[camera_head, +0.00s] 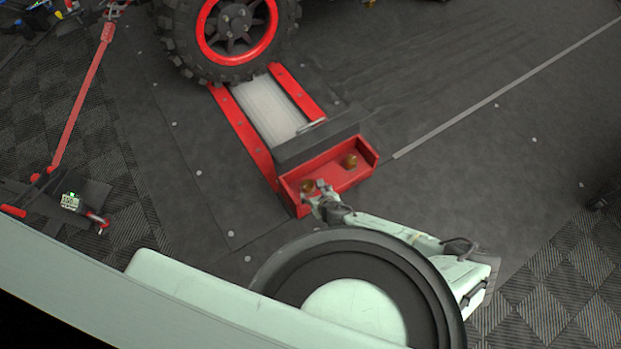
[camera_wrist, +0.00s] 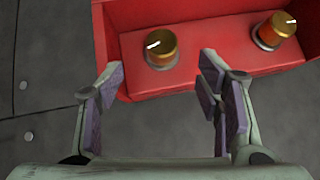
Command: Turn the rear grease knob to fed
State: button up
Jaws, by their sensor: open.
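Two brass knobs with white pointer marks sit on a red box (camera_head: 330,178) at the near end of the roller bed. In the head view one knob (camera_head: 307,186) is at the left, right by my gripper (camera_head: 318,190); the other knob (camera_head: 351,161) is at the right. In the wrist view my gripper (camera_wrist: 158,85) is open and empty, with the left knob (camera_wrist: 162,48) ahead of its fingertips, between their lines and apart from them. The right knob (camera_wrist: 274,30) is outside the right finger. I cannot tell from labels which knob is the rear one.
A large wheel with a red rim (camera_head: 238,30) stands at the far end of the pale roller (camera_head: 268,112), between red rails. The dark mat right of the red box is clear.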

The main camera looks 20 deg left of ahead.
aim_at(308, 186)
jog(key=b+x, duration=0.2)
jog(key=x, duration=0.8)
jog(key=shift+w+a+f+b, duration=0.1)
jog(key=shift+w+f+b, duration=0.15)
jog(key=shift+b, duration=0.1)
jog(key=c, duration=1.2)
jog(key=shift+s+m+t+h, duration=0.1)
jog(key=shift+m+t+h, duration=0.35)
jog(key=shift+m, duration=0.25)
jog(key=shift+m+h+b, duration=0.3)
jog(key=shift+m+h, duration=0.25)
jog(key=shift+m, duration=0.15)
jog(key=shift+t, duration=0.25)
jog(key=o, duration=1.2)
